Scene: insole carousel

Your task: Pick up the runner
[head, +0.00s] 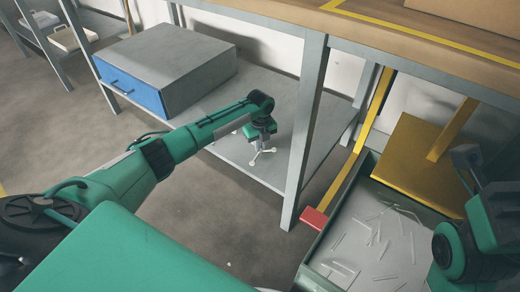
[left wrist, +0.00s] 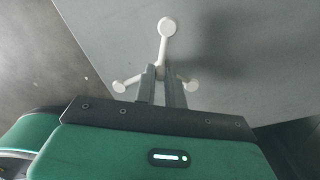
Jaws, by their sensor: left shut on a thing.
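The runner (left wrist: 166,27) is a small white piece with thin arms that end in round discs. In the left wrist view it stands out beyond my left gripper (left wrist: 161,76), whose two grey fingers are shut on its middle. In the head view the runner (head: 262,155) shows below my left gripper (head: 263,143), over the grey lower shelf (head: 234,150) of the bench. I cannot tell whether its discs touch the shelf. Part of my right arm shows at the right edge, but I cannot make out its gripper.
A grey box with a blue drawer front (head: 136,87) stands on the shelf at the left. A grey bench leg (head: 307,125) rises just right of my left gripper. A bin (head: 325,232) with thin pale pieces lies at the lower right, beside a red block (head: 314,218).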

